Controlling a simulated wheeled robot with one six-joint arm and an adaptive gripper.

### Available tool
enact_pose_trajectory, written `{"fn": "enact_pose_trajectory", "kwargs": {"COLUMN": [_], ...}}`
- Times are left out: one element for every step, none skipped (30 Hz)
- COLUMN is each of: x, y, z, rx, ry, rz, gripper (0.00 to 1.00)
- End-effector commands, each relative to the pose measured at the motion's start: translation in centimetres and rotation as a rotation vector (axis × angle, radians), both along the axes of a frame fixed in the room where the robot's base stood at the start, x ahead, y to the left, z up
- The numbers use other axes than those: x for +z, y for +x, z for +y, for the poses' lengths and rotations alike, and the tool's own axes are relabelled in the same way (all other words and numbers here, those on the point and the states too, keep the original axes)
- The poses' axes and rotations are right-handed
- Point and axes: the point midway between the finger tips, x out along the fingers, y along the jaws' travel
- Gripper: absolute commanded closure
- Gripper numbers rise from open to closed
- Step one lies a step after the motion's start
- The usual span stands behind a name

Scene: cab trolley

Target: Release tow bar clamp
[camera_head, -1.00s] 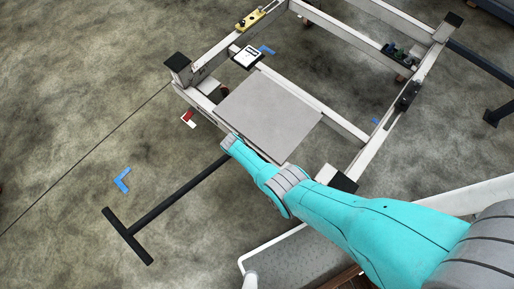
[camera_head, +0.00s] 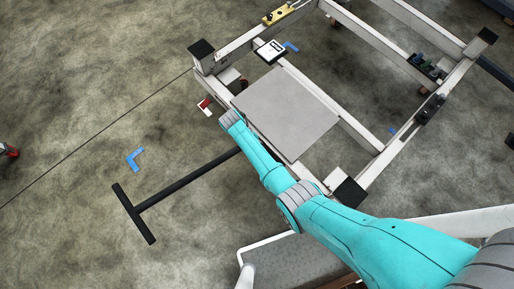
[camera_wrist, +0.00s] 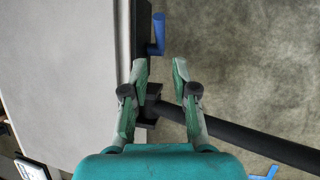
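The black tow bar (camera_head: 190,180) with its T-shaped handle (camera_head: 133,214) sticks out from the front of the trolley. In the wrist view the bar (camera_wrist: 250,139) runs from a dark bracket (camera_wrist: 149,108) behind my fingers toward the lower right. A blue lever (camera_wrist: 157,36), probably the clamp's, sits beside the trolley's front edge, just beyond my fingertips. My gripper (camera_wrist: 159,70) is open and empty, its two green fingers apart and short of the lever in the picture. In the head view my arm hides the gripper and the clamp area.
The trolley frame (camera_head: 235,47) carries a flat grey plate (camera_head: 287,112) close beside my wrist. A red and white part (camera_head: 205,106) sits low near its front corner. Blue marks, one at the left (camera_head: 134,159), lie on the floor. Open floor surrounds the tow bar handle.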

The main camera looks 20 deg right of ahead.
Motion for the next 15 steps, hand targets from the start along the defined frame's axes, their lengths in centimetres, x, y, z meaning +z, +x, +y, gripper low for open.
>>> {"fn": "enact_pose_trajectory", "kwargs": {"x": [0.37, 0.54, 0.74, 0.83, 0.91, 0.96, 0.99, 1.00, 0.99, 0.99, 0.99, 0.98, 0.98, 0.96, 0.89], "y": [0.12, 0.15, 0.20, 0.23, 0.24, 0.26, 0.27, 0.27, 0.27, 0.27, 0.27, 0.26, 0.26, 0.26, 0.19], "z": [0.17, 0.22, 0.28, 0.32, 0.34, 0.36, 0.37, 0.37, 0.37, 0.37, 0.37, 0.37, 0.37, 0.36, 0.32], "rx": [0.000, 0.000, 0.000, 0.000, 0.000, 0.000, 0.000, 0.000, 0.000, 0.000, 0.000, 0.000, 0.000, 0.000, 0.000], "ry": [0.000, 0.000, 0.000, 0.000, 0.000, 0.000, 0.000, 0.000, 0.000, 0.000, 0.000, 0.000, 0.000, 0.000, 0.000], "rz": [-0.001, -0.001, 0.000, 0.000, 0.000, 0.000, 0.000, 0.000, 0.001, 0.001, 0.001, 0.001, 0.001, 0.000, -0.001], "gripper": [0.72, 0.72, 0.72, 0.72, 0.72, 0.72, 0.72, 0.72, 0.72, 0.72, 0.72, 0.72, 0.75, 0.82, 0.92]}}
